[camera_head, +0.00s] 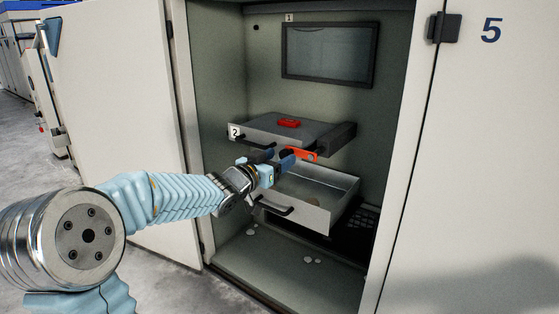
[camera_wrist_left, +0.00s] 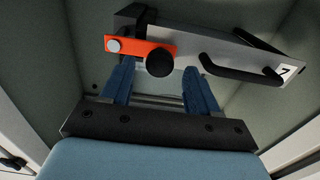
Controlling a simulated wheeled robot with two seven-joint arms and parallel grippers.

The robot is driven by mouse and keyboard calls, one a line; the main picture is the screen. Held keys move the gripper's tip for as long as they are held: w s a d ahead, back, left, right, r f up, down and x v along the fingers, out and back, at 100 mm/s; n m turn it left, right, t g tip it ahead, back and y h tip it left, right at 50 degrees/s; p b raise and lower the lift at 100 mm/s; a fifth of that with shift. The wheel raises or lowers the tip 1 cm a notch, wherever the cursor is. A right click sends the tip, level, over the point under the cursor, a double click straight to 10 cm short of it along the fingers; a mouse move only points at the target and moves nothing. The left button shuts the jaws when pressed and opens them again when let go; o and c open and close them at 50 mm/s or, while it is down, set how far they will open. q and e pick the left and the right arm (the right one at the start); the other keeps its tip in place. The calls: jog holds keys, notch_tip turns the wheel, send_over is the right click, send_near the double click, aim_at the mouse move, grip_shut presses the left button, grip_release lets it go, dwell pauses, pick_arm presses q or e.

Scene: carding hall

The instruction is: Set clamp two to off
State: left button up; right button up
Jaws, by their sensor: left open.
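The unit labelled 2 (camera_head: 262,134) is a grey drawer-like box inside the open cabinet, with a red piece (camera_head: 289,123) on top. An orange lever (camera_head: 301,154) sits at its front right; in the left wrist view the lever (camera_wrist_left: 128,45) has a silver pivot (camera_wrist_left: 113,45) at one end and a black round knob (camera_wrist_left: 160,63) at the other. My left gripper (camera_head: 278,161) is in front of the lever, with its fingers open. In the left wrist view the knob appears between the fingertips (camera_wrist_left: 158,82); contact cannot be told. My right gripper is not in view.
An open drawer (camera_head: 325,213) with a black handle lies below unit 2. A dark screen (camera_head: 330,54) hangs on the back wall. Cabinet doors flank the opening, one marked 5 (camera_head: 491,62).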

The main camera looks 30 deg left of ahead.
pick_arm(q)
jog(key=shift+w, duration=0.55)
grip_shut()
